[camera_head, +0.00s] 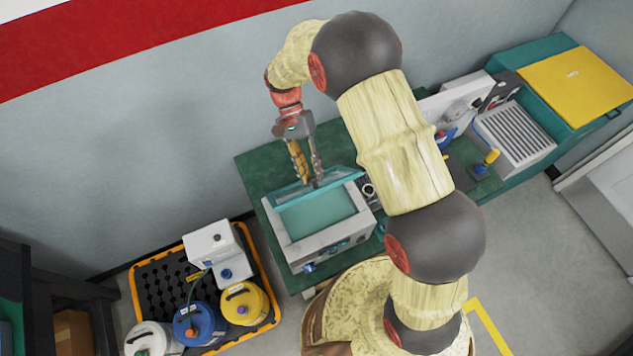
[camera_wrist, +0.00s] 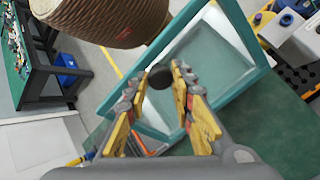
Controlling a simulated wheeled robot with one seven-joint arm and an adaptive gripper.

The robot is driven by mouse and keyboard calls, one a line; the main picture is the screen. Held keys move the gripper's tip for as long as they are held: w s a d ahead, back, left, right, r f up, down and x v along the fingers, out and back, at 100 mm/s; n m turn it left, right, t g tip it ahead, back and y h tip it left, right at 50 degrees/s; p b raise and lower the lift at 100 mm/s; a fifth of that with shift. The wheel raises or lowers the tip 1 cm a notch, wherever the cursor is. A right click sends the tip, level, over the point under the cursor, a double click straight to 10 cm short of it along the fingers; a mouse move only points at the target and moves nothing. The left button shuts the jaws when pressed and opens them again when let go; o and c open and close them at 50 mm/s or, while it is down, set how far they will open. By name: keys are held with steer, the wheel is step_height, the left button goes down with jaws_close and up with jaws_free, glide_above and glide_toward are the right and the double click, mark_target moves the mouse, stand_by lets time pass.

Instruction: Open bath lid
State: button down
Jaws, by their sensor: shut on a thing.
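The bath (camera_head: 291,254) is a grey-white box with an open top and teal water inside, standing on the green bench. Its lid (camera_head: 292,192) is a clear teal-edged panel, tilted up along the bath's wall side, leaving the water uncovered in the head view. My gripper (camera_head: 314,180) reaches down to the lid from the wall side. In the wrist view the fingers (camera_wrist: 161,75) are shut around the lid's dark round knob (camera_wrist: 159,78), and the lid's teal frame (camera_wrist: 236,20) spreads behind them. The hinge cannot be made out.
A black-and-orange spill tray (camera_head: 142,285) with several containers stands on the floor to the left. The wall is close behind my gripper.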

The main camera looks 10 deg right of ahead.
steer(key=w+a, duration=0.3)
steer(key=w, duration=0.7)
steer(key=shift+f+b, duration=0.15)
steer(key=shift+b, duration=0.2)
steer(key=c, duration=2)
jaws_free()
steer(key=shift+o, duration=1.4)
steer(key=shift+a, duration=0.15)
steer(key=shift+o, duration=1.1)
steer(key=shift+r, duration=0.2)
steer(key=shift+w, duration=0.1)
